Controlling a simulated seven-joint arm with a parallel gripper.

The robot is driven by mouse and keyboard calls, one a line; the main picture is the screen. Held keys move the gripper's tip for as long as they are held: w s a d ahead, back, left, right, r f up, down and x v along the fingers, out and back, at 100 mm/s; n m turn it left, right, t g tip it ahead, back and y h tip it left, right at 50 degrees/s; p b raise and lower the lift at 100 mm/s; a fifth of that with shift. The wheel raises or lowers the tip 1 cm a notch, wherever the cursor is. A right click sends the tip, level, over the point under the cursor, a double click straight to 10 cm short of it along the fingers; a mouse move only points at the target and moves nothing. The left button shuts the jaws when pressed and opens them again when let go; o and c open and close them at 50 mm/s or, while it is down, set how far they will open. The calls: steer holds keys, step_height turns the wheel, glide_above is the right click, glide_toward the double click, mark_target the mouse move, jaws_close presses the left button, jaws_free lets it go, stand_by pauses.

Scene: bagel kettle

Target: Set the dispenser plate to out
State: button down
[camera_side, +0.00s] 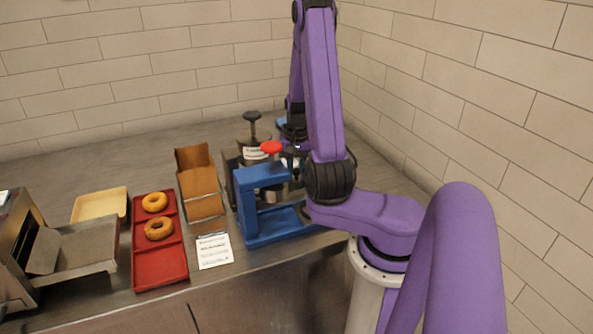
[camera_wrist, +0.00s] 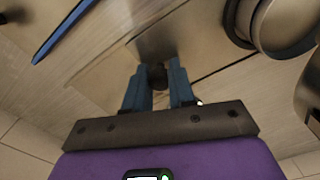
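The knob sits in front of a flat metallic plate (camera_wrist: 112,75), which looks like the dispenser plate. How far the plate is slid cannot be told. In the side view my gripper is hidden behind my arm.
A dark-knobbed kettle (camera_side: 252,117) stands behind the dispenser. To the left are a brown box (camera_side: 200,180), a red tray (camera_side: 160,268) with two bagels, a printed card (camera_side: 214,251), a cream tray (camera_side: 100,205) and a metal machine (camera_side: 85,245). Tiled walls close off the back and right.

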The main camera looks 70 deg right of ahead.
steer(key=s+d, duration=0.7)
steer(key=d, duration=0.1)
steer(key=shift+s, duration=0.4)
steer(key=c, duration=1)
jaws_free()
steer(key=shift+s, duration=0.1)
steer(key=shift+a, duration=0.1)
steer(key=shift+r, duration=0.1)
steer(key=shift+r, duration=0.25)
step_height(320, 180, up, 17)
steer(key=shift+f, duration=0.1)
